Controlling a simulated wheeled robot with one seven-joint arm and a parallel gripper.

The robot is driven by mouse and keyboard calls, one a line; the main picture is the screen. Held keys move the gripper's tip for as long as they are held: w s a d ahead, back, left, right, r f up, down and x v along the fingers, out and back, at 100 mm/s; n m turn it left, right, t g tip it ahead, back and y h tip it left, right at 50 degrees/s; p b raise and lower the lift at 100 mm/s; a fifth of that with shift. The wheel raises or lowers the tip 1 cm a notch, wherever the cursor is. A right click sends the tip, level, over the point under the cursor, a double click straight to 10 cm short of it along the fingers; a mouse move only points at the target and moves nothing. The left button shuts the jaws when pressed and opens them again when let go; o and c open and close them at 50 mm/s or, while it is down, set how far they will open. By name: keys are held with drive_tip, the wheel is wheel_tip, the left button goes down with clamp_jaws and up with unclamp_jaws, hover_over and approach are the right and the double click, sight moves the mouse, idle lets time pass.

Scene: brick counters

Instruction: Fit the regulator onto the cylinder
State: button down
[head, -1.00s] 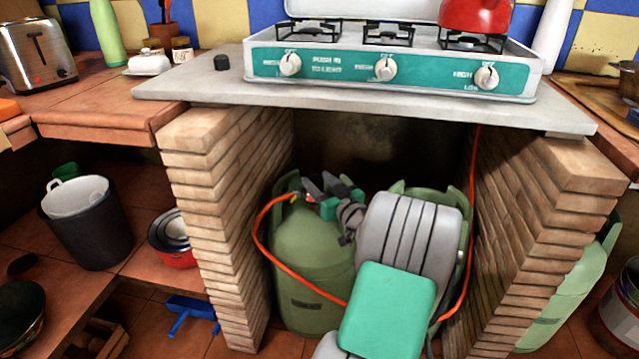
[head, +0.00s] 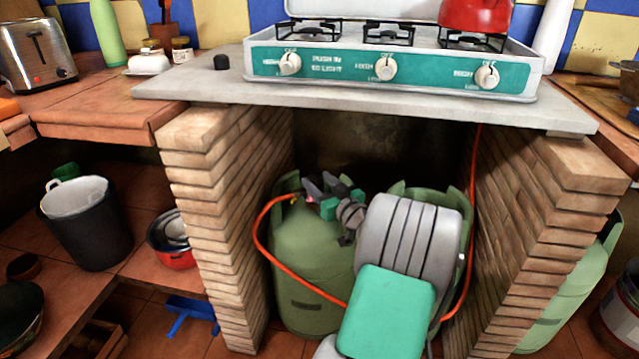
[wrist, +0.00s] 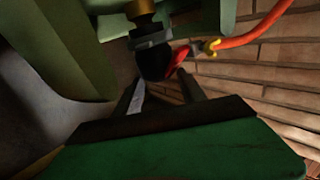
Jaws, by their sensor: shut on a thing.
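The green gas cylinder (head: 310,255) stands upright in the bay under the stove. In the wrist view its brass valve (wrist: 141,12) shows at the top. The regulator (wrist: 155,62) is a dark body with a grey collar and a red part beside it. My gripper (wrist: 160,76) is shut on the regulator just below the brass valve. The collar looks very close to the valve; I cannot tell whether it is seated. In the head view my gripper (head: 320,190) is at the cylinder's top, and the regulator is small and partly hidden there.
An orange hose (head: 262,245) loops from the regulator down past the cylinder, with a yellow clip (wrist: 211,46) near its end. Brick walls (head: 225,200) close in both sides. A second green cylinder stands behind my arm. The stove (head: 390,75) is on the slab above.

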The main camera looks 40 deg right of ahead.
drive_tip(key=c, duration=0.9)
unclamp_jaws()
drive_tip(key=shift+r, duration=0.1)
drive_tip(key=shift+c, duration=0.2)
drive_tip(key=o, duration=0.3)
drive_tip(key=shift+o, duration=0.2)
